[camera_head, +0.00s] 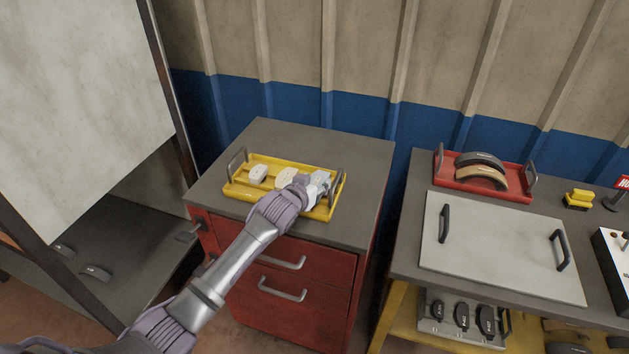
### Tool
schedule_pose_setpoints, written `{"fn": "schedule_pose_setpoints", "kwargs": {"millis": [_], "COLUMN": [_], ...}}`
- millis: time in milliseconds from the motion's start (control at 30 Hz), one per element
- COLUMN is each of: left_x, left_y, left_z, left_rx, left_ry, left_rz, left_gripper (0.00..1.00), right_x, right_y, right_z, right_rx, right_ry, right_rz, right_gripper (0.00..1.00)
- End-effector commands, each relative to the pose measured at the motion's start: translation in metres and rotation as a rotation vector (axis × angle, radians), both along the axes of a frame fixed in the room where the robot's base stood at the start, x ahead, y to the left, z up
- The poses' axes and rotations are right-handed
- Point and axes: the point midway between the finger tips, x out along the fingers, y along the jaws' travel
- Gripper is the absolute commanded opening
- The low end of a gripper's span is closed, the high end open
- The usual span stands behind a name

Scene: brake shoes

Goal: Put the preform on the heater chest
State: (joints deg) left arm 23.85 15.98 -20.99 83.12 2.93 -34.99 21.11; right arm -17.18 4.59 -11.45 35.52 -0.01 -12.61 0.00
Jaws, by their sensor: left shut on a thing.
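A yellow tray (236,190) with grey handles stands on the dark top of a red drawer cabinet (325,262). Pale preforms lie in the tray: one at its left (258,173) and one in its middle (285,178). My left gripper (321,184) is at the right end of the tray, shut on a pale preform (325,177) that it largely hides. I cannot tell whether that preform touches the tray floor. No label marks the heater chest; I cannot tell whether it is the red cabinet. My right gripper is out of view.
A grey table (405,240) at right holds a pale plate (500,245) with two dark handles. Behind it is a red tray (447,182) with curved brake shoes (482,173). A yellow-and-black object (578,198) is further right. The cabinet top behind the yellow tray is clear.

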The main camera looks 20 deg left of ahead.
Motion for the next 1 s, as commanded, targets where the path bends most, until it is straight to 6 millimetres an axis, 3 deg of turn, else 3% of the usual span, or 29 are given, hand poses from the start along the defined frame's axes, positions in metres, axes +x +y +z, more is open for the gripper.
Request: {"fn": "schedule_pose_setpoints", "kwargs": {"millis": [400, 433, 567, 867, 1000], "left_x": [0.0, 0.0, 0.0, 0.0, 0.0], "left_y": [0.0, 0.0, 0.0, 0.0, 0.001], "left_z": [-0.006, -0.005, -0.005, -0.005, -0.01], "left_rx": [-0.001, -0.001, 0.0, 0.0, 0.001], "left_ry": [-0.002, -0.001, 0.0, -0.001, -0.002], "left_rz": [0.0, 0.0, 0.0, 0.0, 0.001], "left_gripper": [0.11, 0.58, 0.78, 0.78, 0.78], "right_x": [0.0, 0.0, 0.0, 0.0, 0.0], "right_y": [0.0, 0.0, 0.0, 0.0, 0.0], "right_z": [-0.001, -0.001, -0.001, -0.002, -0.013], "right_rx": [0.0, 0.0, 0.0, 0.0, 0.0], "right_ry": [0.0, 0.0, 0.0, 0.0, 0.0], "right_rz": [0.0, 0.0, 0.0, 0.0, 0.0], "right_gripper": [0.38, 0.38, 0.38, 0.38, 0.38]}}
